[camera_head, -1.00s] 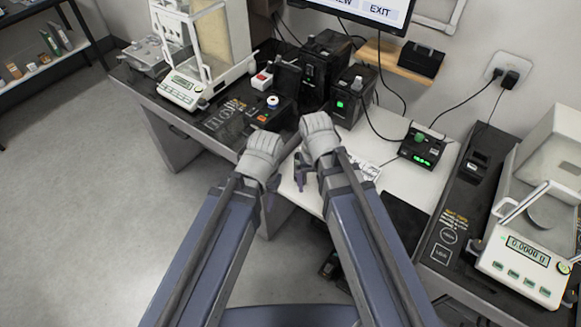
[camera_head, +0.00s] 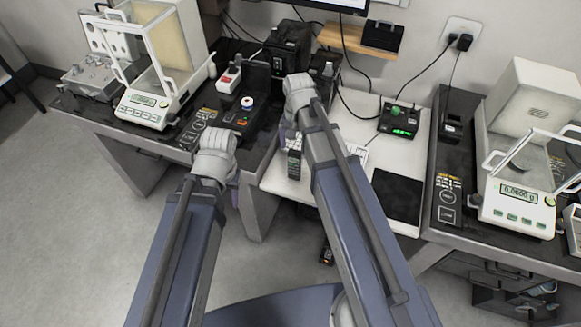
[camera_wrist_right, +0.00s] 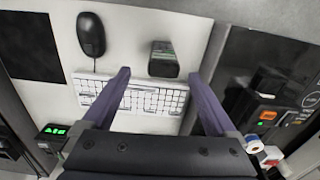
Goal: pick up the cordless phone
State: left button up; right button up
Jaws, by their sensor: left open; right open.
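A dark upright handset, which looks like the cordless phone (camera_head: 294,163), stands near the front edge of the white desk (camera_head: 275,182) in the head view. In the right wrist view the phone (camera_wrist_right: 163,62) is a dark block just beyond and between the fingertips, with a gap on each side. My right gripper (camera_wrist_right: 160,74) is open, above the desk; in the head view its fingers (camera_head: 290,134) are mostly hidden by my arm. My left gripper (camera_head: 234,190) is low in front of the desk, apart from the phone; its fingers are barely visible.
A white keyboard (camera_wrist_right: 150,98) and a black mouse (camera_wrist_right: 91,34) lie near the phone. A black pad (camera_head: 397,196) lies on the right of the desk. Balances stand on the left (camera_head: 150,105) and right (camera_head: 515,205) tables. A small green-lit device (camera_head: 400,122) sits behind.

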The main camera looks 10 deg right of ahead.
aim_at(295, 159)
jog(key=shift+f, duration=0.1)
jog(key=f+b, duration=0.7)
jog(key=b, duration=0.1)
jog(key=shift+w+a+f, duration=0.2)
jog(key=shift+f, duration=0.2)
jog(key=shift+r, duration=0.1)
grip_shut()
dwell(0.6)
